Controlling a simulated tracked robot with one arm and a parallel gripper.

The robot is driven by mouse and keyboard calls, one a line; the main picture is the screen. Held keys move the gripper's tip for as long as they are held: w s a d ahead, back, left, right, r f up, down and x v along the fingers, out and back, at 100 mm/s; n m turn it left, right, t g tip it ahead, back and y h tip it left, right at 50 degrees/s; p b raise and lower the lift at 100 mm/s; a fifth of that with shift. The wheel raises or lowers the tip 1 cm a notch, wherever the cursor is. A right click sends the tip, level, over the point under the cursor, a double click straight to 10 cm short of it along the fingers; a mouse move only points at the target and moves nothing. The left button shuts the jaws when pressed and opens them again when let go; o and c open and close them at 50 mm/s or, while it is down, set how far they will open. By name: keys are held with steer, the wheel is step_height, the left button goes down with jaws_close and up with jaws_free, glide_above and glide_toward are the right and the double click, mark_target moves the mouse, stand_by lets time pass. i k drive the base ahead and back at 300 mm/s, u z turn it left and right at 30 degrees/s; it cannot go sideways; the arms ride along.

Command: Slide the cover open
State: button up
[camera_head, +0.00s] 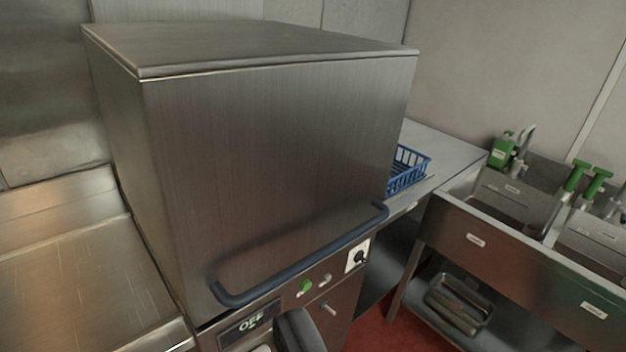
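The cover (265,165) is a large brushed-steel box hood in the middle of the view. It sits low over the machine body, with its lower edge just above the control panel. A dark blue bar handle (300,262) runs along the lower front of the cover, bent in at both ends. A dark rounded part at the bottom edge of the view, likely my gripper (298,332), is in front of the panel, below the handle and apart from it. Its fingertips do not show clearly, and I cannot see whether it is open or shut.
The control panel has a dark display (249,323), a green button (305,286) and a black knob (360,256). A steel counter (75,280) adjoins on the left. A blue basket (408,170) stands behind right. A steel sink (500,245) stands right; red floor (385,330) shows between.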

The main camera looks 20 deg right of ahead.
mark_target(246, 155)
steer(key=u, duration=1.85)
steer(key=k, duration=0.6)
steer(key=z, duration=1.35)
steer(key=i, duration=1)
